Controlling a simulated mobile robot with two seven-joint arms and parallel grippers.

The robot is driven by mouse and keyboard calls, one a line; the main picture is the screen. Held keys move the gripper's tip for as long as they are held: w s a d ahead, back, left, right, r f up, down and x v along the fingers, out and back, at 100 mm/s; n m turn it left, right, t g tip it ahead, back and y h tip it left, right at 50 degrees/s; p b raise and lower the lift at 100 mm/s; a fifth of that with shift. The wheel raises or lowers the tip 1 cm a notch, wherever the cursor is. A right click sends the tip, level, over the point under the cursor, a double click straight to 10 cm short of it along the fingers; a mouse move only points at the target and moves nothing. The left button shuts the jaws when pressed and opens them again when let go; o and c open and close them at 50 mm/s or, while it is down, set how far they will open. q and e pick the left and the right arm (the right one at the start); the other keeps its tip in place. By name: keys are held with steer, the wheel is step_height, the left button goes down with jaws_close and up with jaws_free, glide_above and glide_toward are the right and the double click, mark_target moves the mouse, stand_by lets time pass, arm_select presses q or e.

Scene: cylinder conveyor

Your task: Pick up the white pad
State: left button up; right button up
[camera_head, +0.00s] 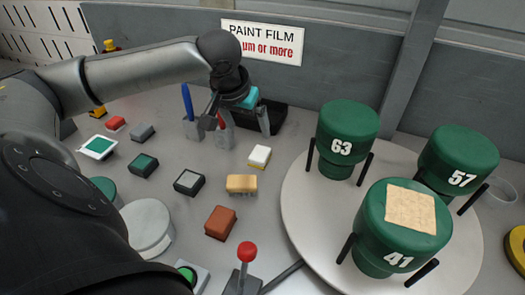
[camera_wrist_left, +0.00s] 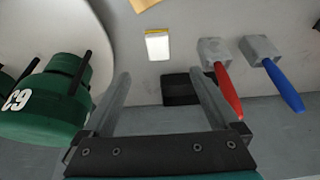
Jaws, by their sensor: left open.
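The white pad (camera_head: 259,156) is a small block with a white top and a yellow lower part. It lies on the table left of the turntable. It also shows in the left wrist view (camera_wrist_left: 157,46), beyond the fingertips and roughly centred between them. My left gripper (camera_head: 238,122) is open and empty, above the back of the table behind the pad. Its two spread fingers show in the left wrist view (camera_wrist_left: 160,74) and do not touch the pad. My right gripper is not in view.
A turntable (camera_head: 310,235) carries green cylinders 63 (camera_head: 347,125), 57 and 41. A tan block (camera_head: 241,184) and a brown block (camera_head: 220,223) lie in front of the pad. Red- and blue-handled tools stand in grey holders (camera_wrist_left: 213,49). A black box (camera_wrist_left: 180,89) lies behind the pad.

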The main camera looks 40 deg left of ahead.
arm_select(q)
steer(key=b, duration=0.2)
glide_above(259, 154)
steer(key=s, duration=0.3)
steer(key=f, duration=0.7)
steer(key=shift+w+d+f, duration=0.2)
steer(key=shift+d+f, duration=0.1)
steer(key=shift+f, duration=0.05)
steer(key=shift+b+x, duration=0.35)
steer(key=shift+x, duration=0.5)
steer(key=b+x, duration=0.1)
steer(key=x, duration=0.3)
steer(key=shift+w+d+f+b, duration=0.1)
steer(key=shift+w+f+b, duration=0.1)
steer(key=shift+b, duration=0.2)
steer(key=c, duration=1.4)
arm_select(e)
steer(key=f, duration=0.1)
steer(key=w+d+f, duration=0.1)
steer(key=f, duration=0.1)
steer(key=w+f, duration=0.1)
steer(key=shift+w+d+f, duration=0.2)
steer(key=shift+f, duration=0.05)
